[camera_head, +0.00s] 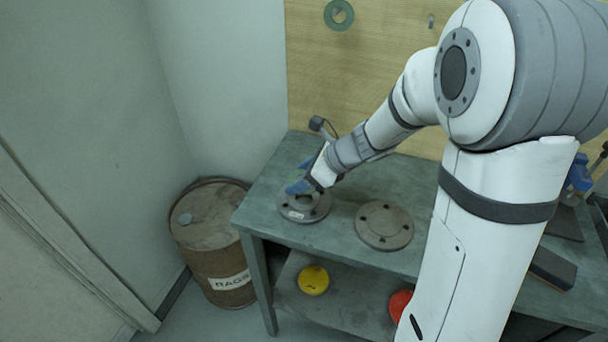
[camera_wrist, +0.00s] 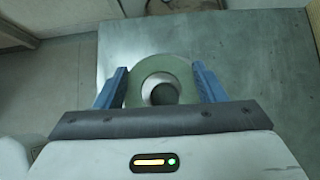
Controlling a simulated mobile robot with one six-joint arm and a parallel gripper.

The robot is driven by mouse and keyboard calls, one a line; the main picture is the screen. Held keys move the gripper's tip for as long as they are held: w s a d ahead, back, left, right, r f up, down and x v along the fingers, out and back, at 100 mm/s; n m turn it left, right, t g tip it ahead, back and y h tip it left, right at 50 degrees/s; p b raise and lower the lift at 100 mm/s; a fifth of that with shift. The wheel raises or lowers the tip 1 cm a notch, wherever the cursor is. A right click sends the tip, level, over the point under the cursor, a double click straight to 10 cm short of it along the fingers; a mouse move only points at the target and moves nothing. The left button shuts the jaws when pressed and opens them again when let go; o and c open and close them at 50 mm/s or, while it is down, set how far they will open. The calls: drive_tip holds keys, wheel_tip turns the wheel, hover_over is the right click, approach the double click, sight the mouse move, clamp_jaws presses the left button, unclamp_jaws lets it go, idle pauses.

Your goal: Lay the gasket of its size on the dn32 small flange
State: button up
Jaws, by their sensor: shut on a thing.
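My gripper (camera_head: 298,187) is over the left end of the bench, right at the small grey flange (camera_head: 296,213), which bears a pale label. In the wrist view my gripper (camera_wrist: 158,84) has its two blue fingers shut on the opposite edges of a flat green ring gasket (camera_wrist: 141,84). A grey round shape shows through the gasket's hole. The fingers hide part of the flange in the head view, and I cannot tell whether the gasket touches it.
A larger grey flange (camera_head: 384,226) lies to the right on the bench (camera_head: 262,218). Another green gasket (camera_head: 330,14) hangs on the wooden board behind. A rags barrel (camera_head: 215,255) stands left. A yellow disc (camera_head: 313,280) and a red one (camera_head: 399,303) are on the lower shelf.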

sight(297, 197)
wheel_tip(297, 197, down, 5)
drive_tip(key=b, duration=0.4)
drive_tip(key=shift+f, duration=0.1)
drive_tip(key=shift+s+d+f, duration=0.1)
drive_tip(key=shift+f, duration=0.05)
drive_tip(key=shift+s+f, duration=0.1)
drive_tip(key=shift+f, duration=0.15)
idle(0.9)
drive_tip(key=o, duration=1)
drive_tip(key=shift+o, duration=0.2)
drive_tip(key=v, duration=0.5)
drive_tip(key=w+v, duration=0.1)
drive_tip(key=v, duration=0.2)
drive_tip(key=shift+r+p, duration=0.4)
